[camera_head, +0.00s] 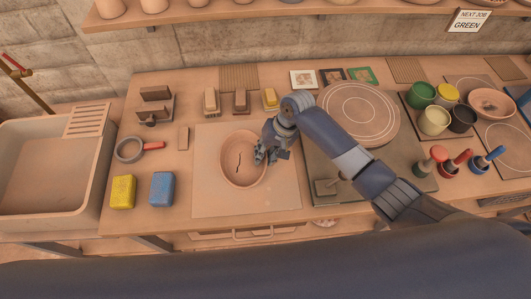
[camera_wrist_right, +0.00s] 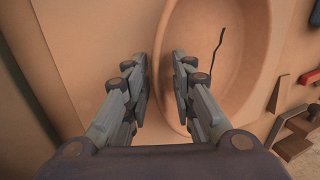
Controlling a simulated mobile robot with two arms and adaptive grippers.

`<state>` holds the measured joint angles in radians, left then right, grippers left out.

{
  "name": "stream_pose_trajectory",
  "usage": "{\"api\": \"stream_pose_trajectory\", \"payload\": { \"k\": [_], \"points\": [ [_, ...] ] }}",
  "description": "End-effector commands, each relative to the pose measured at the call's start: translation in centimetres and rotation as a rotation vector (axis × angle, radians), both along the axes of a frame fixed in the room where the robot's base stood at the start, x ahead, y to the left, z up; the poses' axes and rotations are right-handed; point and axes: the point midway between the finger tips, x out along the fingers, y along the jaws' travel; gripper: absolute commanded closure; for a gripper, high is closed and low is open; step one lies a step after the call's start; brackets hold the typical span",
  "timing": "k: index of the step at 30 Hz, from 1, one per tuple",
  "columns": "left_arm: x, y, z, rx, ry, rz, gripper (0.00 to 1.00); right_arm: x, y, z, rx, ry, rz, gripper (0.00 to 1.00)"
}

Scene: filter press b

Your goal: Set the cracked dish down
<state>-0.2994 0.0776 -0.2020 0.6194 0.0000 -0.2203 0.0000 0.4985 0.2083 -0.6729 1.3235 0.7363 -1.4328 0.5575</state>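The cracked dish (camera_head: 231,171) is a round terracotta bowl with a dark crack in its floor. It sits upright on a pale square board (camera_head: 212,206) on the bench. In the right wrist view the dish (camera_wrist_right: 232,95) fills the upper middle, its crack to the right. My right gripper (camera_head: 266,154) is at the dish's right rim. In the wrist view my right gripper (camera_wrist_right: 159,78) has its fingers apart, one outside the rim and one inside, with gaps visible. My left gripper is not in view.
A turntable (camera_head: 358,113) stands right of the board, with paint pots (camera_head: 433,120) and stamps (camera_head: 455,163) beyond. A yellow sponge (camera_head: 123,191), a blue sponge (camera_head: 162,188) and a tape-like ring (camera_head: 129,149) lie left. A sink (camera_head: 48,180) is at far left.

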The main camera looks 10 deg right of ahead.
Motion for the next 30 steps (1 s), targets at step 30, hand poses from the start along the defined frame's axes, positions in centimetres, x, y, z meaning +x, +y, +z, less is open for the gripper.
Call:
{"api": "stream_pose_trajectory", "payload": {
  "k": [30],
  "points": [
    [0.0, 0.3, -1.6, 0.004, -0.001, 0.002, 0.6, 0.0, -4.0, 11.4, -0.002, 0.001, -0.001, 0.75]
  ]
}}
